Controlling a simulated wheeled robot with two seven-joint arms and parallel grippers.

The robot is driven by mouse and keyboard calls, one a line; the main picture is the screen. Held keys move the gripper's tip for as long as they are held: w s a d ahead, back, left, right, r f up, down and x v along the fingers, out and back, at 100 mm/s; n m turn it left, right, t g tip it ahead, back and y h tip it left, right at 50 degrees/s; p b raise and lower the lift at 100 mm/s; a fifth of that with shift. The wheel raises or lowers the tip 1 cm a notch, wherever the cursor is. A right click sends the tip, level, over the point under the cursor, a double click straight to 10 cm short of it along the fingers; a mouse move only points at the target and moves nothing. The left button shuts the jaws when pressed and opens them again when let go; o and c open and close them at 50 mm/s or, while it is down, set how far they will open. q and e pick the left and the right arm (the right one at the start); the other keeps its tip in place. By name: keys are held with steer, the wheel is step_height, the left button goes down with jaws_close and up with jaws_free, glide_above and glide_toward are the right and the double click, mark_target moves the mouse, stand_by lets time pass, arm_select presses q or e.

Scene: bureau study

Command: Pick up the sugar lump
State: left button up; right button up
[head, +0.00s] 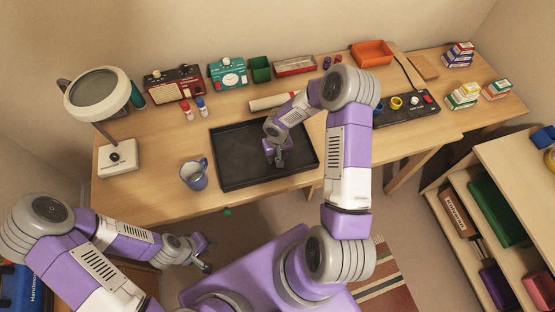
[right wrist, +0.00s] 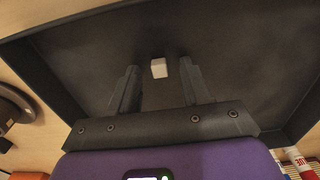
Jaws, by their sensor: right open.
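The sugar lump (right wrist: 159,68), a small white block, lies on the floor of the black tray (head: 232,172) in the right wrist view. In the head view I cannot make it out; my right gripper covers that spot. My right gripper (head: 278,160) points down over the middle of the tray. In the right wrist view its two dark fingers (right wrist: 159,82) are apart, and the lump shows in the gap near their tips, not gripped. My left gripper (head: 208,254) is in front of the desk, its fingers apart and empty.
A purple-blue mug (head: 194,175) stands left of the tray, and a lamp magnifier (head: 97,95) farther left. Red and blue bottles (head: 187,111), a rolled paper (head: 270,102) and boxes line the back. A black panel with cups (head: 408,108) is at right.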

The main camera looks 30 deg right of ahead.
jaws_close()
